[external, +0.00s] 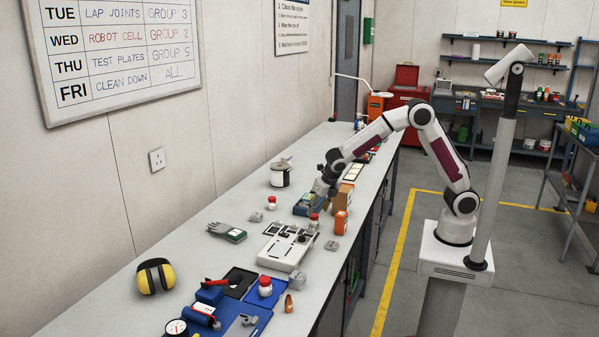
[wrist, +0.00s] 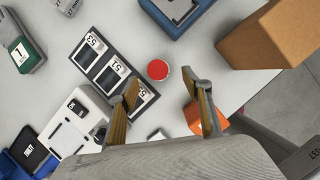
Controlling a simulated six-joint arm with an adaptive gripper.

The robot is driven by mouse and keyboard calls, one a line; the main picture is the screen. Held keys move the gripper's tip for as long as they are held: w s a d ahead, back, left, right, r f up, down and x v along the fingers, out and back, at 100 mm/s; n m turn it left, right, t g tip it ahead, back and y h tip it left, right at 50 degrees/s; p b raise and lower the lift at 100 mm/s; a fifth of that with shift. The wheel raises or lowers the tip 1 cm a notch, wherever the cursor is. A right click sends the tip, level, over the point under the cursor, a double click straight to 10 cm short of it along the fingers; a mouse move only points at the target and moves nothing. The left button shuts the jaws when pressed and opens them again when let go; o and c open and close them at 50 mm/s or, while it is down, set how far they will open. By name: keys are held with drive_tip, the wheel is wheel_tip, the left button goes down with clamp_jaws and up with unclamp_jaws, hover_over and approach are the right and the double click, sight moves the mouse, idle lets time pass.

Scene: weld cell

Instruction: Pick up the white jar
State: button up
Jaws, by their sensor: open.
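Several small white jars with red lids show in the external view. One jar (external: 314,221) stands near the middle of the bench, by a grey-white unit. Another jar (external: 272,202) stands farther left, and another jar (external: 265,286) stands on a blue mat near the front. My gripper (external: 323,192) is above the bench, above and behind the middle jar. In the wrist view my gripper (wrist: 161,85) is open, with nothing between its fingers.
An orange box (external: 341,223) and a brown box (external: 346,196) stand right of the middle jar. A blue case (external: 308,205) lies behind it. The grey-white unit (external: 288,248) is in front. A dark numbered plate (wrist: 103,68) lies left of the lid. Bare bench surrounds the left jar.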

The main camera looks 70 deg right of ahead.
sight(315, 215)
drive_tip(key=shift+w+d+f, duration=0.1)
drive_tip(key=shift+f, duration=0.2)
drive_tip(key=shift+w+x, duration=0.2)
drive_tip(key=shift+x, duration=2.4)
drive_tip(key=c, duration=1.2)
